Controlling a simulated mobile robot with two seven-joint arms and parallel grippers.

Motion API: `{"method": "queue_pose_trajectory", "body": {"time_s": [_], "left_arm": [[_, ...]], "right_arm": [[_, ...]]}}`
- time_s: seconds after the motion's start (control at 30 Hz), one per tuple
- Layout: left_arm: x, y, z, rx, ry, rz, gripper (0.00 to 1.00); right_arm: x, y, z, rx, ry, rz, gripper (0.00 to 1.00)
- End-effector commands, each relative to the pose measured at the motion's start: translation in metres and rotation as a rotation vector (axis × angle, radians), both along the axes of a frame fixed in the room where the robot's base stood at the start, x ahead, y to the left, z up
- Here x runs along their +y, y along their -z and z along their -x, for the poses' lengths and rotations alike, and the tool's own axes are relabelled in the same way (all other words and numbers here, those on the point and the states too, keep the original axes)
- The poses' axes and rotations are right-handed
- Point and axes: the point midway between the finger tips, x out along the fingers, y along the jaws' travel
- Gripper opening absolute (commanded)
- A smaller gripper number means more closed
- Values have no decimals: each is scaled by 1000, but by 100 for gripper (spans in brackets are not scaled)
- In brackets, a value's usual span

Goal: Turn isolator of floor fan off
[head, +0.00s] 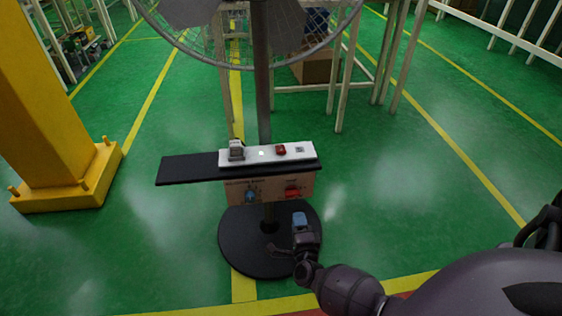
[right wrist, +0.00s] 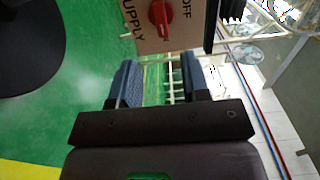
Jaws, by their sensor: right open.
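My left gripper is not in view.
A yellow column (head: 55,120) stands at left. White frames (head: 338,85) and a brown box (head: 312,70) are behind.

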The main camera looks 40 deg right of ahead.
Motion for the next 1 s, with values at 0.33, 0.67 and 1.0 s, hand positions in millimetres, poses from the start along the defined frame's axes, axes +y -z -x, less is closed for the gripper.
{"method": "queue_pose_trajectory", "body": {"time_s": [0.33,0.67,1.0], "left_arm": [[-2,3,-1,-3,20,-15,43],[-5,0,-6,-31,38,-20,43],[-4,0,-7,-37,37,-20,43]], "right_arm": [[-28,2,-47,3,-3,4,43],[-49,0,-81,2,-3,3,43],[-52,-2,-87,0,-3,2,43]]}}
